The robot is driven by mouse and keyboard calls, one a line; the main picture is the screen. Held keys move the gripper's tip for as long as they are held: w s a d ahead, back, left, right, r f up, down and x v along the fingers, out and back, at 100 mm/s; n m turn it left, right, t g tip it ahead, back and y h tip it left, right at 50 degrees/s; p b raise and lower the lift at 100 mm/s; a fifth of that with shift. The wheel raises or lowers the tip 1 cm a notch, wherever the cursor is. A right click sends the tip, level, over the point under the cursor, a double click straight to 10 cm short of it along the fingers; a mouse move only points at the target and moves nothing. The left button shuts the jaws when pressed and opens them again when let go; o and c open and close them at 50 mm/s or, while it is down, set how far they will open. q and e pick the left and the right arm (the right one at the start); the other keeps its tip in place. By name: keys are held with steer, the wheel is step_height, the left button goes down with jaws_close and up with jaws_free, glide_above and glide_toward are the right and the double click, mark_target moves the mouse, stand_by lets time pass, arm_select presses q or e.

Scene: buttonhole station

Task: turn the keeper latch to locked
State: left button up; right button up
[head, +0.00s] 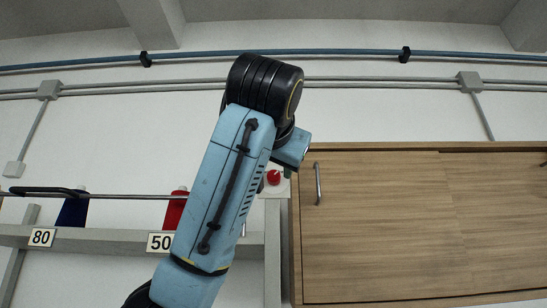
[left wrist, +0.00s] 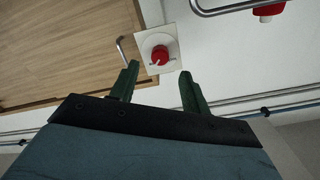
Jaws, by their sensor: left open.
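The keeper latch appears to be the red knob (head: 273,177) on a pale square plate, on the wall just left of the wooden cabinet. In the left wrist view the red knob (left wrist: 160,55) sits on its plate (left wrist: 172,30), ahead of the fingertips and between their lines. I cannot tell which way the knob is turned. My left gripper (left wrist: 159,72) is open and empty, its two dark green fingers apart, with no visible contact on the knob. In the head view my left arm hides most of this gripper. My right gripper is in neither view.
The wooden cabinet (head: 390,220) with a metal handle (head: 318,184) stands right of the knob. To the left, a metal rail (head: 120,196) runs above a grey shelf with labels 80 (head: 41,237) and 50 (head: 160,242). A dark blue item (head: 72,211) and a red item (head: 175,210) are there.

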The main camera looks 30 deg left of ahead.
mark_target(274, 175)
arm_select(q)
steer(key=p+x, duration=0.1)
steer(key=x, duration=0.4)
steer(key=shift+w+a+p, duration=0.1)
steer(key=shift+w+p, duration=0.15)
steer(key=shift+p, duration=0.05)
steer(key=c, duration=1)
